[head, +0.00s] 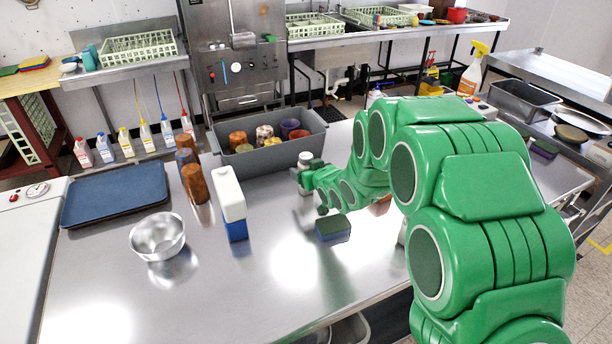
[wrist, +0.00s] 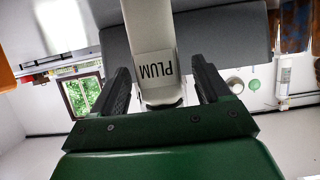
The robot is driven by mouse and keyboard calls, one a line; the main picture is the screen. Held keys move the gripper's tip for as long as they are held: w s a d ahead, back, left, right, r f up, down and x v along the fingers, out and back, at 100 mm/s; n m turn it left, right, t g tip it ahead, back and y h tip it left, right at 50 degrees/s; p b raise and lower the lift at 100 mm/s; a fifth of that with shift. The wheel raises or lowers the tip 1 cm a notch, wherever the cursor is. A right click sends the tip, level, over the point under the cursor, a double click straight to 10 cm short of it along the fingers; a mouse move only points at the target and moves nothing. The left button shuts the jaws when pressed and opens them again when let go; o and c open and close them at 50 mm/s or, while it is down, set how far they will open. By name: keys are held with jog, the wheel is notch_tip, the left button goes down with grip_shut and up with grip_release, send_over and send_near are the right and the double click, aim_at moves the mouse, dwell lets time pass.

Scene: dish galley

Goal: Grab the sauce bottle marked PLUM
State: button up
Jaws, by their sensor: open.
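The sauce bottle (wrist: 150,35) is pale grey-white with a white label reading PLUM, upside down in the wrist view. It stands between the two dark fingers of my gripper (wrist: 160,78), which are open, with a small gap visible on each side. In the head view my gripper (head: 303,177) is at the bottle, at the near right corner of the grey tub. Only parts of the bottle (head: 306,188) show there, as the gripper covers its middle.
A grey tub (head: 262,163) of cups stands just behind. A blue-and-green sponge (head: 333,229), a white-and-blue carton (head: 229,200), brown cups (head: 195,184), a metal bowl (head: 158,237) and a blue tray (head: 116,194) are on the steel table. The table's front middle is clear.

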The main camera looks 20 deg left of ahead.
aim_at(304, 159)
jog(key=shift+x, duration=1.65)
jog(key=shift+d+f, duration=0.1)
jog(key=shift+f, duration=0.05)
jog(key=c, duration=1.2)
jog(key=shift+r, duration=0.4)
jog(key=r, duration=0.3)
jog(key=shift+s+d, duration=0.1)
jog(key=shift+s, duration=0.15)
jog(key=s+d+r, duration=0.7)
jog(key=s+r, duration=0.2)
jog(key=s, duration=0.2)
jog(key=shift+s+r, duration=0.15)
jog(key=shift+s, duration=0.1)
